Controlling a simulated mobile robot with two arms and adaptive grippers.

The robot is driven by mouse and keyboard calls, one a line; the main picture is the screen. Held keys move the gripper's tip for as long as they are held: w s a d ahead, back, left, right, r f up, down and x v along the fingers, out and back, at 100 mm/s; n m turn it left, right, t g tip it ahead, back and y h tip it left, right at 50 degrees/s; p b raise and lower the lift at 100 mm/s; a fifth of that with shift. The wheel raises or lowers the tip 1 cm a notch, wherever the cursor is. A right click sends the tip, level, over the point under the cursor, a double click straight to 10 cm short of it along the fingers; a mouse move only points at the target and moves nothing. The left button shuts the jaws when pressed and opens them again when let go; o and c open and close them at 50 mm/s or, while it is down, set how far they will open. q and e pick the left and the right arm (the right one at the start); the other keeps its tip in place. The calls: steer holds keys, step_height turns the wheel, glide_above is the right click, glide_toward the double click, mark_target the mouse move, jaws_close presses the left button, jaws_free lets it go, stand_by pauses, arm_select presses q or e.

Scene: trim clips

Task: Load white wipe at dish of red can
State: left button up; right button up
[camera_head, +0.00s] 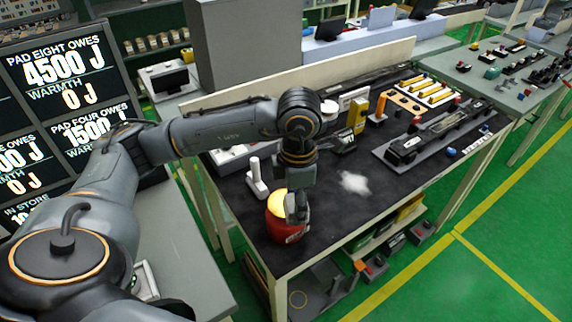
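A red can (283,233) stands upright at the near left part of the black tabletop. Its top shows a pale yellow round dish (284,203). My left gripper (297,208) points down at the right side of the can's top and hides part of it. Whether its fingers are open or shut, or touch the can, I cannot tell. My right gripper is not in view.
A white upright handle on a base (257,178) stands just behind the can. A long grey fixture (435,135) fills the table's right side. Yellow and orange blocks (357,114) stand farther back. The black surface (335,215) around the wipe is clear.

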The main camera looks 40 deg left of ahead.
arm_select(q)
steer(key=n, duration=0.2)
steer(key=a+n, duration=0.1)
steer(key=w+r+n+p, duration=0.1)
steer(key=n, duration=0.1)
steer(key=shift+a+r+n, duration=0.1)
steer(key=shift+a+n, duration=0.05)
steer(key=shift+n, duration=0.15)
steer(key=n, duration=0.3)
steer(key=a+r+n, duration=0.1)
steer(key=n, duration=0.1)
steer(key=shift+w+n+p, duration=0.3)
steer(key=shift+w+p, duration=0.1)
steer(key=n, duration=0.3)
steer(key=w+a+n, duration=0.1)
steer(key=n, duration=0.3)
steer(key=a+n, duration=0.1)
steer(key=n, duration=0.3)
steer(key=shift+w+a+f, duration=0.1)
steer(key=shift+w+a, duration=0.1)
steer(key=shift+a, duration=0.05)
steer(key=shift+f+b, duration=1.15)
steer(key=shift+f, duration=1.05)
